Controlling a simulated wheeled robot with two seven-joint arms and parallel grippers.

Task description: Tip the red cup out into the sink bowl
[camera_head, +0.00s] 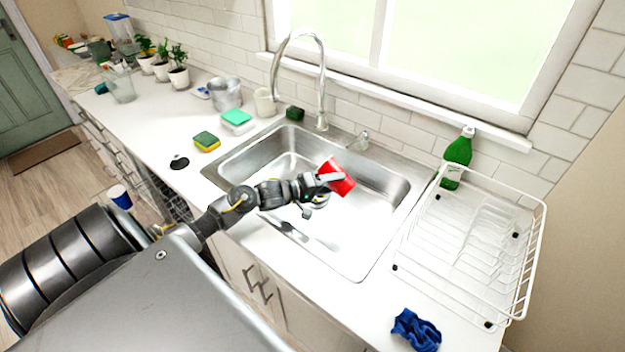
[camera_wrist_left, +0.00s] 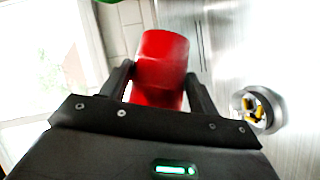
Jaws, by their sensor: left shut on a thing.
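The red cup (camera_head: 339,176) is in my left gripper (camera_head: 328,179), above the steel sink bowl (camera_head: 345,245). The gripper is shut on it. The cup leans clearly to one side in the head view; I cannot tell whether anything is inside or coming out. In the left wrist view the red cup (camera_wrist_left: 160,62) sits between the two dark fingers, and its opening is hidden. A round drain (camera_wrist_left: 260,108) with yellow and dark bits shows to the right there. My right gripper is not in view.
A tall faucet (camera_head: 322,75) stands behind the sink. A white dish rack (camera_head: 470,250) and green bottle (camera_head: 457,158) are at the right. A blue cloth (camera_head: 416,330) lies front right. Sponges (camera_head: 207,141) and a metal pot (camera_head: 226,94) are on the left counter.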

